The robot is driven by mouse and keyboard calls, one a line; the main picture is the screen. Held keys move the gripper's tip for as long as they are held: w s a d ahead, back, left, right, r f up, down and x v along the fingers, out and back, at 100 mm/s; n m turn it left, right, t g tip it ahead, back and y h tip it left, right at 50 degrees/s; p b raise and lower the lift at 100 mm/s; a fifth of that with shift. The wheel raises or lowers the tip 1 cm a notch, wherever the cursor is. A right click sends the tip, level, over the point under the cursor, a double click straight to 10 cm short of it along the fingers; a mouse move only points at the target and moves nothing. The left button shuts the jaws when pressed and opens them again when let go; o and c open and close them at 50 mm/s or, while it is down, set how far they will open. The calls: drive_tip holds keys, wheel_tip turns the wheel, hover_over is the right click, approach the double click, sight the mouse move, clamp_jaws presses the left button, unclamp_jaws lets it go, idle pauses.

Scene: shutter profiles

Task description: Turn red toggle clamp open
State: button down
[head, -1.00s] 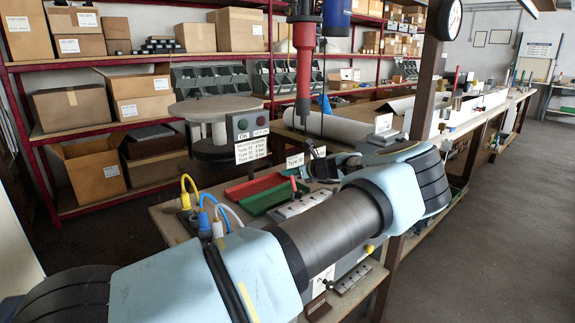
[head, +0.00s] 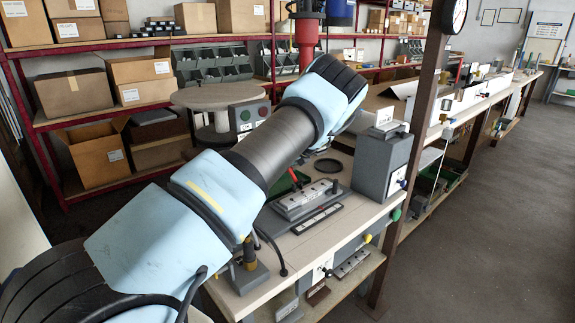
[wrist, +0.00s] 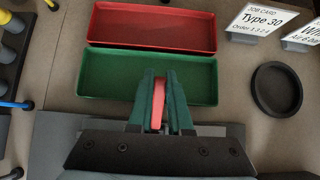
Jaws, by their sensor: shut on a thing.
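In the wrist view my gripper (wrist: 159,88) has two green fingers closed around a narrow red part (wrist: 156,112), which appears to be the red toggle clamp's lever. The lever stands between the fingers and points away from the gripper's dark body. The clamp's base and pivot are hidden by the gripper, so I cannot tell its angle. In the head view my arm hides the gripper and most of the clamp. A grey fixture (head: 305,202) on the bench shows just right of my arm.
The wrist view shows a red tray (wrist: 150,40), a green tray (wrist: 105,78), a black ring dish (wrist: 276,89) and a Type 30 job card (wrist: 257,21). Blue and yellow plugs stand at left. A dark grey box (head: 382,165) stands on the bench's right side.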

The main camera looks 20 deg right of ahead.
drive_tip(key=c, duration=0.8)
unclamp_jaws()
drive_tip(key=shift+c, duration=0.2)
drive_tip(key=b+v, duration=0.2)
drive_tip(key=v, duration=0.4)
drive_tip(key=shift+s+b, duration=0.15)
drive_tip(key=shift+b, duration=0.2)
drive_tip(key=shift+s+d+r, duration=0.15)
drive_tip(key=shift+s+r, duration=0.15)
drive_tip(key=shift+r, duration=0.15)
